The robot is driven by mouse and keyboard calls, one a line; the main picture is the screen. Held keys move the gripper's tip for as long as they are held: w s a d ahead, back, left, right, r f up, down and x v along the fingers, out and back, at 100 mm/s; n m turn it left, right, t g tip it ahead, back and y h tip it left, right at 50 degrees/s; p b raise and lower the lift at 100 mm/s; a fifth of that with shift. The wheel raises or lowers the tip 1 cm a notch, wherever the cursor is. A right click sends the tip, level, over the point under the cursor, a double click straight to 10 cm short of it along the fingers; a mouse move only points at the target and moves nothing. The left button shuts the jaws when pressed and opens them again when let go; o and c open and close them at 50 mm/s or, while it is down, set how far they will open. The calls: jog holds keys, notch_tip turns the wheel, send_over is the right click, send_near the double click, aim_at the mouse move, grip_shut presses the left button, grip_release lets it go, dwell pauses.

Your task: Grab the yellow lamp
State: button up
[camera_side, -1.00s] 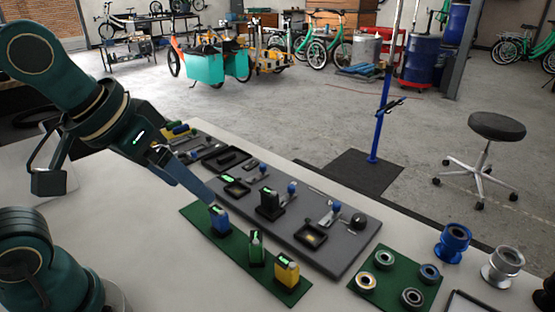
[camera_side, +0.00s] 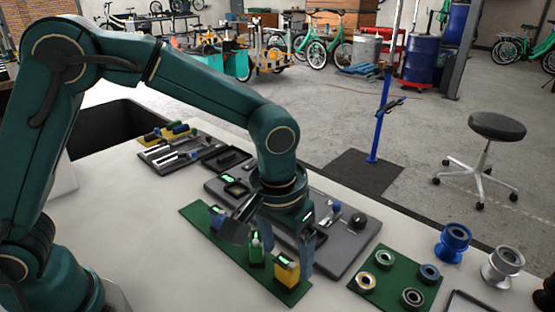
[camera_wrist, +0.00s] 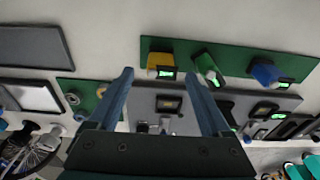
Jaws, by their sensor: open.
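The yellow lamp (camera_side: 286,272) stands upright with a lit green display at the right end of a long green mat (camera_side: 190,212). It also shows in the wrist view (camera_wrist: 160,61), just beyond and between my fingertips. My gripper (camera_side: 286,250) points down close to the yellow lamp, with its right finger beside it in the side view. In the wrist view my gripper (camera_wrist: 158,76) is open, with nothing between its blue fingers. I cannot tell the exact height of the fingertips against the lamp.
A green lamp (camera_side: 256,250) stands close left of the yellow one, and a blue lamp (camera_side: 216,220) farther left. Behind is a grey board (camera_side: 352,250) with trays and small parts. A green mat with rings (camera_side: 395,265) lies to the right.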

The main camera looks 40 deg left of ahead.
aim_at(287, 263)
jog(key=shift+w+f, duration=0.15)
jog(key=shift+f, duration=0.95)
jog(key=shift+w+f, duration=0.1)
jog(key=shift+f, duration=0.95)
jog(key=shift+c, duration=0.3)
grip_shut()
jog(key=shift+r, duration=0.1)
